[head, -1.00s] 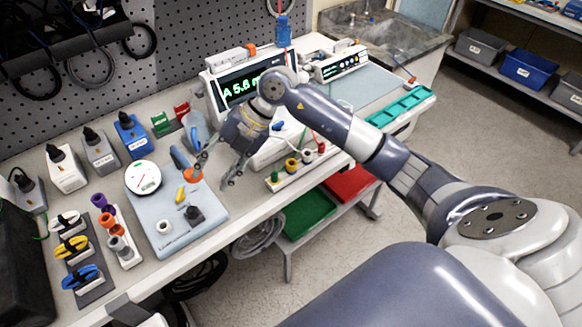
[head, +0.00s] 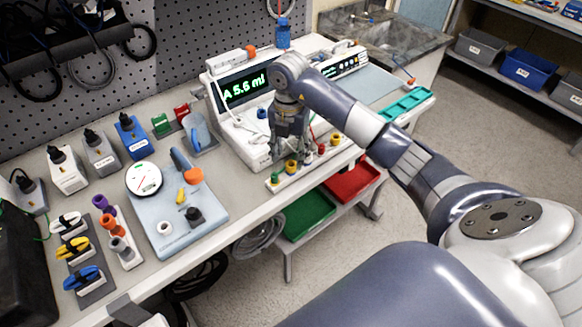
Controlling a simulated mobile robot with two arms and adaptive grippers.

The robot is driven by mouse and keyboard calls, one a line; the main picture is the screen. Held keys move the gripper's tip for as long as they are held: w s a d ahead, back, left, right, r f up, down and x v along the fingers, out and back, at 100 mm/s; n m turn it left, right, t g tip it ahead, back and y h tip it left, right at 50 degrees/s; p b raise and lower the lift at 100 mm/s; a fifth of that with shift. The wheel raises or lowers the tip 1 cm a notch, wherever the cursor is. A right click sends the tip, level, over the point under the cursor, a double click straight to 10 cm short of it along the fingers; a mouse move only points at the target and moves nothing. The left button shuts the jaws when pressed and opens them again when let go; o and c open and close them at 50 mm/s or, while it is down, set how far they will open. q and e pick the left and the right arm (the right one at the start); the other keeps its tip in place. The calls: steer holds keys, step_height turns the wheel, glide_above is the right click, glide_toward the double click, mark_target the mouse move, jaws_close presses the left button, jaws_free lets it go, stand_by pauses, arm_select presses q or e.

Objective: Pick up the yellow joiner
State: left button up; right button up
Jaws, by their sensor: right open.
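A white rack (head: 311,167) in front of the pump holds a row of small coloured joiners. A yellow joiner (head: 291,167) stands in it beside the green one (head: 275,177). Another yellowish piece (head: 335,140) stands at the rack's right end, past the red one (head: 321,149). My right gripper (head: 289,154) is open and points down just above the yellow joiner beside the green one. The fingertips partly overlap the joiners in the picture, and I cannot tell if they touch. My left gripper is not in view.
The pump (head: 245,90) stands close behind the gripper. A blue-grey mat (head: 185,235) to the left carries a round gauge (head: 143,178), a small yellow piece (head: 180,196) and other parts. Green (head: 308,215) and red (head: 352,182) trays sit below the bench edge.

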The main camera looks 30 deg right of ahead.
mark_target(290, 170)
steer(key=f+p, duration=0.1)
steer(key=f, duration=0.1)
steer(key=f+p, duration=0.1)
steer(key=f, duration=0.1)
steer(key=shift+s+d+f, duration=0.1)
steer(key=shift+s+f, duration=0.05)
steer(key=shift+s, duration=0.05)
steer(key=shift+f, duration=0.25)
steer(key=c, duration=0.8)
steer(key=shift+c, duration=0.2)
